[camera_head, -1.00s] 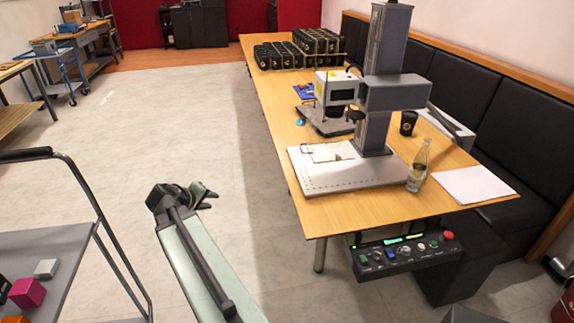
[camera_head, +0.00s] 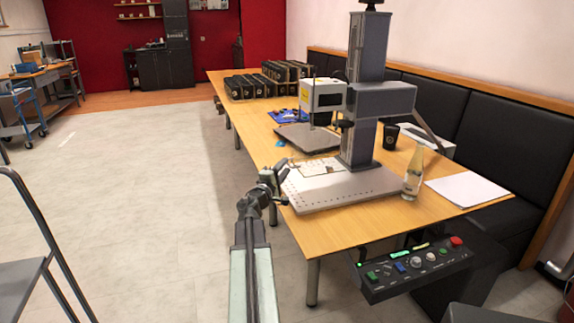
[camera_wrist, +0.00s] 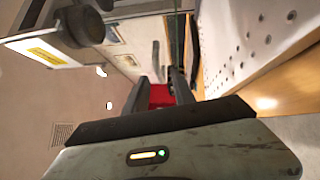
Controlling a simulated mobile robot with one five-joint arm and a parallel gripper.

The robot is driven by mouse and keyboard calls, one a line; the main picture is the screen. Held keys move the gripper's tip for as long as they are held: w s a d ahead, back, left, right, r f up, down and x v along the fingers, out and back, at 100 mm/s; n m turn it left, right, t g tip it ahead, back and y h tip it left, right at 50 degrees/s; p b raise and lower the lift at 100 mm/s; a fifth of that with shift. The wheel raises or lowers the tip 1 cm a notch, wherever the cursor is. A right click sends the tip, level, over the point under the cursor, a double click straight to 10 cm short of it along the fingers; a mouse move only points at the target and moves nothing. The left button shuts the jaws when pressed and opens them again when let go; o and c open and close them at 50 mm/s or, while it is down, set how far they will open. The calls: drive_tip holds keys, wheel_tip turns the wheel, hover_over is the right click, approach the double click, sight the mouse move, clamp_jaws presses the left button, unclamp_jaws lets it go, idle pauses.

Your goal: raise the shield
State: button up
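The laser marker stands on the wooden table, with a grey column (camera_head: 362,75), a white and grey laser head (camera_head: 323,95) and a grey base plate (camera_head: 345,188) with holes. I cannot clearly make out which part is the shield. A dark flat plate (camera_head: 308,138) lies behind, beneath the head. My gripper (camera_head: 277,174) is beside the left edge of the base plate. In the wrist view my gripper (camera_wrist: 160,88) has its two dark fingers apart with nothing between them. The head's yellow label (camera_wrist: 42,55) shows at upper left there, and the base plate (camera_wrist: 250,40) at right.
A glass bottle (camera_head: 413,172), a black cup (camera_head: 391,136) and white paper (camera_head: 468,187) are on the table (camera_head: 330,233). A control panel (camera_head: 415,268) with a red button hangs at its front. Black boxes (camera_head: 262,80) stand farther back.

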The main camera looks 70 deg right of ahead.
sight(288, 163)
drive_tip(key=d, duration=0.3)
drive_tip(key=shift+s+d+r, duration=0.15)
drive_tip(key=shift+d+r, duration=0.05)
drive_tip(key=shift+d, duration=0.05)
clamp_jaws()
drive_tip(key=shift+s, duration=0.1)
idle(0.9)
